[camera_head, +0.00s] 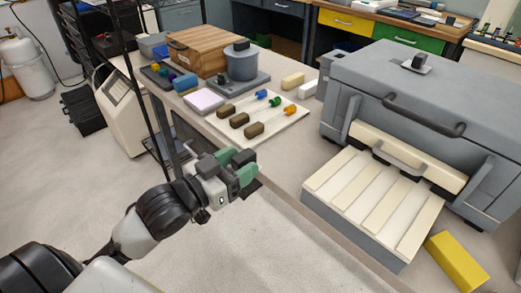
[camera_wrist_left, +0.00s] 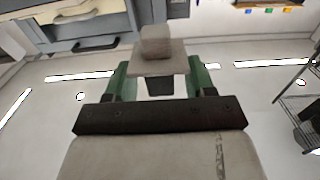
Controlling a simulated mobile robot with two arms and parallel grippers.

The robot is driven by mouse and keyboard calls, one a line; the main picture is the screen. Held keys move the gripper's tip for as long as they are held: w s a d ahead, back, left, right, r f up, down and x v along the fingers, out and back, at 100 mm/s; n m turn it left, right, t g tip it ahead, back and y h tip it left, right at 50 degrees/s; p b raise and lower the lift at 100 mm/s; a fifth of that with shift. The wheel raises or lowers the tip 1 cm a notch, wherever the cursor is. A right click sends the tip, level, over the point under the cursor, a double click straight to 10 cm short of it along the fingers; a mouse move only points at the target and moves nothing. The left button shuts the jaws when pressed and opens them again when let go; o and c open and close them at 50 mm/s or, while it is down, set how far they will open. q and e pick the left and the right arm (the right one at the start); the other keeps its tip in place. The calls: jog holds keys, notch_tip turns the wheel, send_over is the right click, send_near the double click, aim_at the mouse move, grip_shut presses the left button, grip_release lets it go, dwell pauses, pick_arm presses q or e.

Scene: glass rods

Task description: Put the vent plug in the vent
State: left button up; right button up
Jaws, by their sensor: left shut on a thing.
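My left gripper (camera_head: 240,168) has green fingers and is in front of the bench's edge, apart from the kiln. In the left wrist view its fingers (camera_wrist_left: 162,82) are shut on a grey piece with a flat square plate and a block-shaped knob, which looks like the vent plug (camera_wrist_left: 158,48). In the head view the held piece is mostly hidden by the fingers. The grey kiln (camera_head: 360,88) stands at the right. On its top is a pale square with a dark block at its middle (camera_head: 417,62), which may be the vent. I see no open hole there. My right gripper is not in view.
A slatted pale shelf (camera_head: 372,205) juts from the kiln's front, below a handle bar (camera_head: 423,114). A yellow block (camera_head: 456,262) lies beside it. The bench holds a white board (camera_head: 273,130) with coloured rods, a grey pot (camera_head: 241,65) and a wooden box (camera_head: 200,47).

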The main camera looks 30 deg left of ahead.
pick_arm(q)
jog(key=shift+s+a, duration=0.2)
jog(key=shift+s, duration=0.4)
jog(key=shift+s+a+p, duration=0.25)
jog(key=shift+s+p, duration=0.15)
jog(key=shift+s, duration=0.3)
jog(key=shift+f+n+y+p, duration=0.1)
jog(key=shift+n+y+p, duration=0.2)
jog(key=shift+y+p, duration=0.2)
jog(key=s+d+f+n+t+y+p, duration=0.1)
jog(key=d+f+n+y+p, duration=0.2)
jog(key=d+y+p, duration=0.2)
jog(key=shift+d+p, duration=0.25)
jog(key=shift+p, duration=0.1)
jog(key=shift+s, duration=0.1)
